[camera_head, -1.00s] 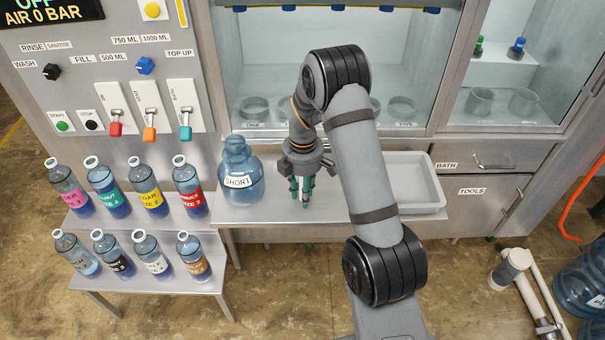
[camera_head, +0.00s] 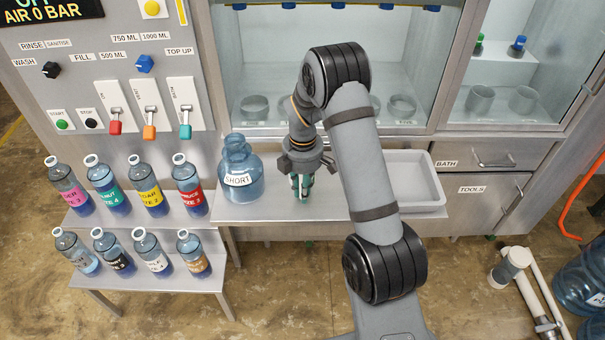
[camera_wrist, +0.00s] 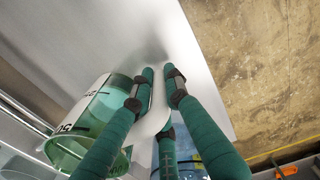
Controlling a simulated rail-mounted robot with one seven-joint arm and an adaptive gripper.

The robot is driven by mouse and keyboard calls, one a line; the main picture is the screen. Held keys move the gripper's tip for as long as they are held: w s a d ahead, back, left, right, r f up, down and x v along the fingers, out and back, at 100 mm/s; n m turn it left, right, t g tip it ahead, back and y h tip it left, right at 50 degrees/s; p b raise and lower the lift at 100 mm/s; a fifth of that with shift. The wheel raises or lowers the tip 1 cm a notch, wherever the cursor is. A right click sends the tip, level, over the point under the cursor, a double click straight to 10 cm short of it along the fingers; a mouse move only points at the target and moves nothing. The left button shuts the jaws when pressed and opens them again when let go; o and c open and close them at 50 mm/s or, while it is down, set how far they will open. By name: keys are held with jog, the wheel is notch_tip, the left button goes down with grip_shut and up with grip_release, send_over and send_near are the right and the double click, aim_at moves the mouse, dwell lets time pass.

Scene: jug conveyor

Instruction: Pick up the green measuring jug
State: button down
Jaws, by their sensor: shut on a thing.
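The green measuring jug (camera_wrist: 98,120) shows at the left of the wrist view, see-through green with dark markings. My gripper (camera_wrist: 159,88) has teal fingers close together around a pale, curved strip beside the jug, which looks like its handle. The fingers are shut on it. In the head view, my gripper (camera_head: 302,192) points down low over the steel shelf, right of the blue bottle. There the jug cannot be told apart from my fingers.
A large blue bottle labelled SHORT (camera_head: 240,195) stands close left of my gripper. A white tray (camera_head: 438,185) lies to the right. Several labelled bottles stand on the stepped rack (camera_head: 215,258) at left. The glazed cabinet (camera_head: 320,60) rises behind. The shelf's front edge (camera_head: 270,222) is near.

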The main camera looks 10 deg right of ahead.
jog(key=shift+w+r, duration=0.1)
jog(key=shift+r, duration=0.5)
notch_tip(320, 180, up, 3)
jog(key=shift+b, duration=0.3)
jog(key=s+d+r+b, duration=0.1)
jog(key=s+d+r, duration=0.5)
jog(key=d, duration=0.3)
jog(key=shift+s+r, duration=0.4)
jog(key=shift+s, duration=0.35)
jog(key=shift+r, duration=0.1)
